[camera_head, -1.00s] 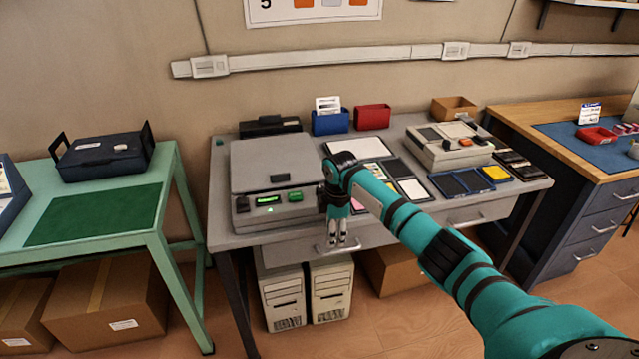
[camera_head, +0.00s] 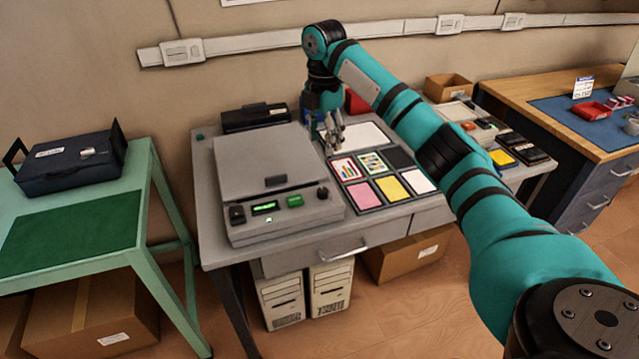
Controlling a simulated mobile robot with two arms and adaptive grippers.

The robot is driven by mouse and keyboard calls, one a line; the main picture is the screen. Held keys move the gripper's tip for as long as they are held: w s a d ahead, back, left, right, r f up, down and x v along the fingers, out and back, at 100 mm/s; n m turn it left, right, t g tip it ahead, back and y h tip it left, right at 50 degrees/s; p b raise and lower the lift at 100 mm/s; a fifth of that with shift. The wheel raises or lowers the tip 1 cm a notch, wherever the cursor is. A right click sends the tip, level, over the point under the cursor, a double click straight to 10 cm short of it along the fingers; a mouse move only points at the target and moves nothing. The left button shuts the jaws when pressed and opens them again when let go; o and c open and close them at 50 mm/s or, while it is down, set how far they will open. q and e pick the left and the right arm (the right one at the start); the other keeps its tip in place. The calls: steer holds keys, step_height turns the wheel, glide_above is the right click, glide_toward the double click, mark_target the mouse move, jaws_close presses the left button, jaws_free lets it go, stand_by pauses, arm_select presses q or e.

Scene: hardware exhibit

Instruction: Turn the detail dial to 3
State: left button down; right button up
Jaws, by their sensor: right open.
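A grey flat-lidded machine (camera_head: 265,165) sits on the left of the grey table. Its front panel has a lit green display (camera_head: 264,206), a green button (camera_head: 295,200), a dark knob (camera_head: 237,214) at the left end and a dark round knob (camera_head: 322,192) at the right end. The panel markings are too small to read, so I cannot tell which knob is the detail dial or its setting. My right gripper (camera_head: 331,145) is open and empty, pointing down just right of the machine's rear, above the cards and apart from both knobs. My left gripper is out of view.
Coloured cards in a dark tray (camera_head: 369,208) lie right of the machine. A second beige machine (camera_head: 450,110) is partly hidden behind my right arm. A black box (camera_head: 254,117) stands behind the grey machine. The space in front of its panel is clear.

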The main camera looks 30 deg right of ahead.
glide_above(323, 190)
step_height(323, 190, down, 6)
step_height(323, 190, down, 9)
steer(key=shift+r+p, duration=0.15)
steer(key=shift+p, duration=0.45)
steer(key=shift+f, duration=0.4)
steer(key=c, duration=0.9)
jaws_close()
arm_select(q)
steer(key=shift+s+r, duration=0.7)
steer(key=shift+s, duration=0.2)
